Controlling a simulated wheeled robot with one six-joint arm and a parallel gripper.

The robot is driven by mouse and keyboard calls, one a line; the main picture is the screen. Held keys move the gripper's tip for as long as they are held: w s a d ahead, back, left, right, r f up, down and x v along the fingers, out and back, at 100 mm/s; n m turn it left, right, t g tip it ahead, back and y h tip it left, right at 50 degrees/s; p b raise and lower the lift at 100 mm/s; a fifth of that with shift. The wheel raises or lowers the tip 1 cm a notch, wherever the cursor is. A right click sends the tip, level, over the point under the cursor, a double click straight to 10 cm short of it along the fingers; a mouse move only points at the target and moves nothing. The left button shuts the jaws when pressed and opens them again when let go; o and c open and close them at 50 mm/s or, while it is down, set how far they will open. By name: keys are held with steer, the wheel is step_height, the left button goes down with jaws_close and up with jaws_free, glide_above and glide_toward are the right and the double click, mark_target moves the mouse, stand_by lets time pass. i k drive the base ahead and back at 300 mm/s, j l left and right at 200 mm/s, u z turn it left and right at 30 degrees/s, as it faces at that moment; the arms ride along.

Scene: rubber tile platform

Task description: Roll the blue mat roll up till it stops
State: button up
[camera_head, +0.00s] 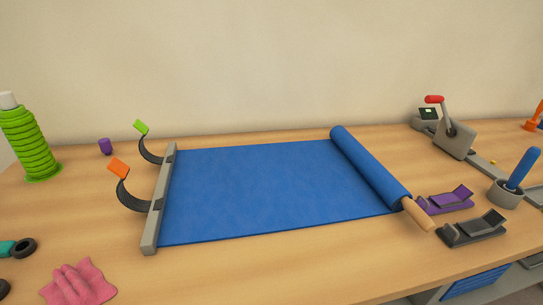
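The blue mat (265,188) lies flat on the wooden table, spread between a grey bar at its left end and a blue roll at its right end. The blue mat roll (368,165) runs from back to front, and a tan wooden handle (418,214) sticks out of its front end. The grey bar (159,200) holds two curved black arms, one with a green tab (141,128) and one with an orange tab (119,168). My gripper does not show in this view.
A purple clip (445,200) and a black one (473,229) lie just right of the handle. A grey device with a red-knobbed lever (454,138) stands at back right. A green ribbed bottle (30,143) and pink cloth (79,284) are left. The front middle table is clear.

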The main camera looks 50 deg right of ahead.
mark_target(393, 192)
steer(key=l+z, duration=0.15)
steer(key=z, duration=1.55)
steer(key=k+l, duration=0.1)
steer(key=k, duration=0.2)
steer(key=k+l+z, duration=0.1)
steer(key=k, duration=0.2)
